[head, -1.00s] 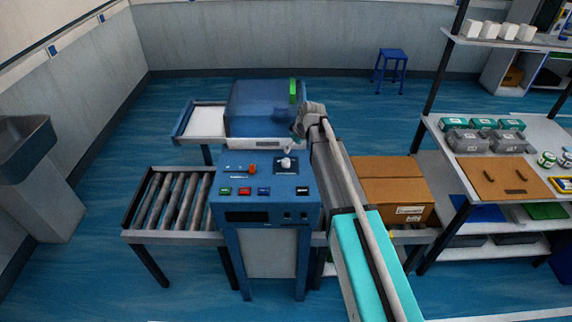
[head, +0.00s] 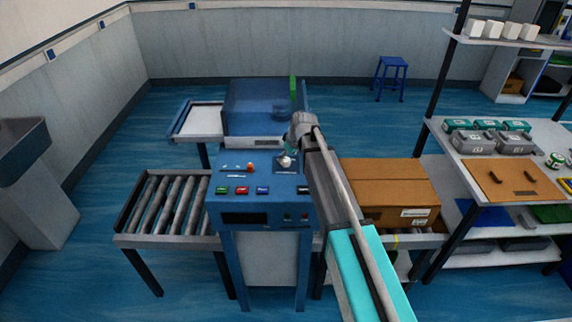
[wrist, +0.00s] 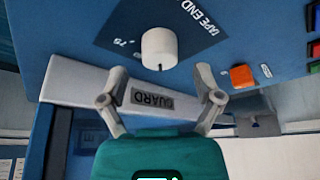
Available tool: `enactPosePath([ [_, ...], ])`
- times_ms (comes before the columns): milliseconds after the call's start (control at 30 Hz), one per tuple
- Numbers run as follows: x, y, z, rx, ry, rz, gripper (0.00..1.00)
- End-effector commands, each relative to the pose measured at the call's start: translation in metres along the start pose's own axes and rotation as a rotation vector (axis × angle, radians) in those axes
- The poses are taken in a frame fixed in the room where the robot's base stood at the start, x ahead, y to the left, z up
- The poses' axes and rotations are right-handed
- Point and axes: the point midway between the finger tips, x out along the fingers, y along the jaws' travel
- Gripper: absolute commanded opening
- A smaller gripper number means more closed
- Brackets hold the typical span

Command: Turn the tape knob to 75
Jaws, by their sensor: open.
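The tape knob is a white round dial (wrist: 159,48) with a dark pointer mark, set on a dark label plate (wrist: 122,22) in the wrist view. Part of the lettering reads "APE END", and a number that looks like 75 is printed left of the knob. In the head view the knob (head: 286,161) sits on the blue control panel. My gripper (wrist: 160,90) is open and empty, with its two fingers apart, one on each side below the knob in the wrist view. The fingertips look apart from the knob. In the head view my gripper (head: 291,147) is just above the knob.
An orange switch (wrist: 242,76) is right of the knob in the wrist view. A grey bar marked "GUARD" (wrist: 75,83) lies behind the fingers. Coloured buttons (head: 241,190) line the panel in the head view. A cardboard box (head: 388,185) stands right of my arm.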

Motion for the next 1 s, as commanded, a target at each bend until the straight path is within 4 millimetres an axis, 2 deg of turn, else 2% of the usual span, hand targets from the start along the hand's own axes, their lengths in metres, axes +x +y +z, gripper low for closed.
enactPosePath([
  [33,0.008,0.0,0.001,0.0,0.0,0.0,0.83],
  [300,0.023,0.0,0.001,0.001,0.0,0.0,0.83],
  [800,0.026,0.0,0.0,0.0,0.0,0.0,0.83],
  [1000,0.026,0.0,0.0,0.0,0.0,0.0,0.46],
])
